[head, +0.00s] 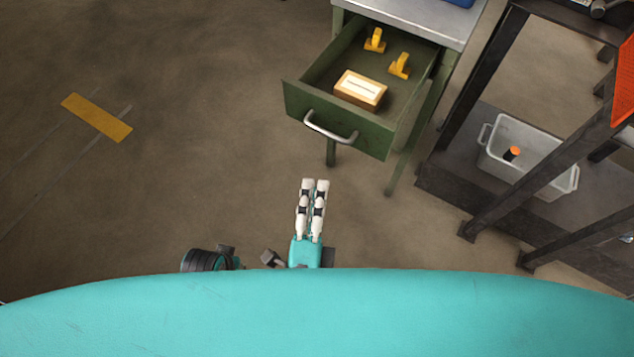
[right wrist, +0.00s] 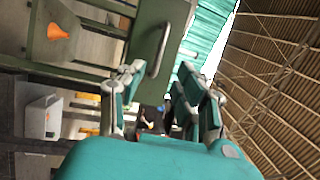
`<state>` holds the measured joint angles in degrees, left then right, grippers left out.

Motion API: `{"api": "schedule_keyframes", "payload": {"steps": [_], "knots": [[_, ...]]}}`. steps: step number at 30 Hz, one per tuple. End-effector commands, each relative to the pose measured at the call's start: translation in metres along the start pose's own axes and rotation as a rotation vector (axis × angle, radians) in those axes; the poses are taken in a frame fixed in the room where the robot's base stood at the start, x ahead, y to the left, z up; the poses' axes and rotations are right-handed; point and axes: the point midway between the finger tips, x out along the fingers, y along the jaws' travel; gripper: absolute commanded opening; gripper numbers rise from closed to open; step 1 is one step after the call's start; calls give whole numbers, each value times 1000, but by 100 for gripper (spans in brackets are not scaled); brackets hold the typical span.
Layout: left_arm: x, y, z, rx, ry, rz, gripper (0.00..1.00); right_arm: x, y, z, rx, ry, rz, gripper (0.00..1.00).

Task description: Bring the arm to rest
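My right gripper (head: 314,183) shows in the head view just beyond the edge of my teal body, pointing toward the green drawer. In the right wrist view its fingers (right wrist: 162,68) stand apart with nothing held between them. The gripper is apart from the drawer's metal handle (head: 330,128). That handle also shows in the right wrist view (right wrist: 159,51), beyond the fingers. Teal and black parts of my arm lie by the body edge; most of the arm is hidden. My left gripper is not in view.
The green drawer (head: 305,98) is open under a grey-topped bench (head: 425,15). It holds a wood-and-cream box (head: 360,89) and two yellow pieces (head: 375,40) (head: 400,66). A dark rack (head: 450,165) with a grey crate (head: 520,130) stands right.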

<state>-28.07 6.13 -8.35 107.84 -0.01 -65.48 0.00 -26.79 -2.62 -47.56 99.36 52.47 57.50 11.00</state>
Motion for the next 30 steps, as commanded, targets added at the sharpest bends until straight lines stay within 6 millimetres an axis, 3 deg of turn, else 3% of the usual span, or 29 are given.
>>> {"api": "schedule_keyframes", "payload": {"steps": [14, 20, 23, 26, 30], "knots": [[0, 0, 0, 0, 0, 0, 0, 1, 0, 0, -3, -3, 0, 34], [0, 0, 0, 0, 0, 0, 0, 12, 6, 16, -117, -159, -31, 34], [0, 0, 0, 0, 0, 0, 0, 18, 23, 32, -266, -339, -43, 34], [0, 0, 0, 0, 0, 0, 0, 18, 53, 42, -454, -540, -24, 34], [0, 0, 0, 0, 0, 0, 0, 6, 114, 32, -733, -807, 74, 34]]}}
